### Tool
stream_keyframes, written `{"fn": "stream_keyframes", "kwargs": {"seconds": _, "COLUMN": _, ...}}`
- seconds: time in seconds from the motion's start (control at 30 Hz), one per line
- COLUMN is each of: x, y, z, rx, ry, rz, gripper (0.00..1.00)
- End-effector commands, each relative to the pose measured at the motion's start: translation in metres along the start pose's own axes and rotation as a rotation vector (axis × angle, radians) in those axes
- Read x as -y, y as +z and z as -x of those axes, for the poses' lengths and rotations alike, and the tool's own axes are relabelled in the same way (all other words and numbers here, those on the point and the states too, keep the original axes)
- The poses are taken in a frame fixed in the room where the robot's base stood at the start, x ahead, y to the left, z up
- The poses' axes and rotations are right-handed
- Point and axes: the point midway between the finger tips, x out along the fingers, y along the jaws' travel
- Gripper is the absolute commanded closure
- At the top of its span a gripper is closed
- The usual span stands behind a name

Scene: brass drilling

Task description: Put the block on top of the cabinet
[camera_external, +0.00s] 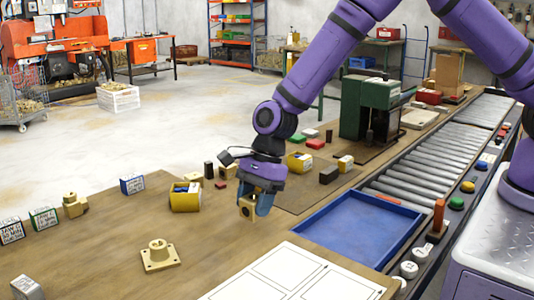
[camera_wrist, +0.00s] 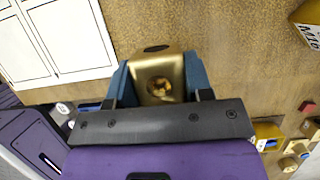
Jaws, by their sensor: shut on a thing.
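My gripper (camera_external: 257,203) is shut on a brass block (camera_external: 246,209) and holds it over the wooden table. The wrist view shows the block (camera_wrist: 157,66) between the two blue fingers (camera_wrist: 158,84), with a round hole in its face. Part of the block is hidden by the fingers and the gripper body. A dark green, boxy unit (camera_external: 352,104) that may be the cabinet stands at the back of the table, to the right of and behind my gripper. Its green upper part (camera_external: 380,94) looks free of objects, though I cannot tell for sure.
A blue tray (camera_external: 362,226) and a roller conveyor (camera_external: 432,160) lie to the right. A yellow bin (camera_external: 185,197) stands left of my gripper. A flanged brass part (camera_external: 158,256) and white sheet (camera_external: 290,275) lie in front. Small blocks (camera_external: 329,174) lie between gripper and green unit.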

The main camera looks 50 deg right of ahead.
Motion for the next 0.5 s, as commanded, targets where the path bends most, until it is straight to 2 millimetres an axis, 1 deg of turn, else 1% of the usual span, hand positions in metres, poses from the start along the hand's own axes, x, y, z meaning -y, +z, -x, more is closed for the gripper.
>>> {"fn": "stream_keyframes", "kwargs": {"seconds": 0.03, "x": 0.011, "y": 0.005, "z": -0.003, "rx": 0.001, "ry": -0.003, "rz": 0.002, "gripper": 0.98}}
{"fn": "stream_keyframes", "kwargs": {"seconds": 0.1, "x": 0.024, "y": 0.011, "z": -0.007, "rx": 0.001, "ry": -0.003, "rz": 0.001, "gripper": 0.98}}
{"fn": "stream_keyframes", "kwargs": {"seconds": 0.3, "x": 0.059, "y": 0.026, "z": -0.018, "rx": 0.001, "ry": -0.002, "rz": 0.001, "gripper": 0.98}}
{"fn": "stream_keyframes", "kwargs": {"seconds": 0.4, "x": 0.073, "y": 0.033, "z": -0.022, "rx": 0.000, "ry": -0.001, "rz": 0.002, "gripper": 0.98}}
{"fn": "stream_keyframes", "kwargs": {"seconds": 0.5, "x": 0.083, "y": 0.037, "z": -0.025, "rx": 0.001, "ry": -0.002, "rz": 0.001, "gripper": 0.98}}
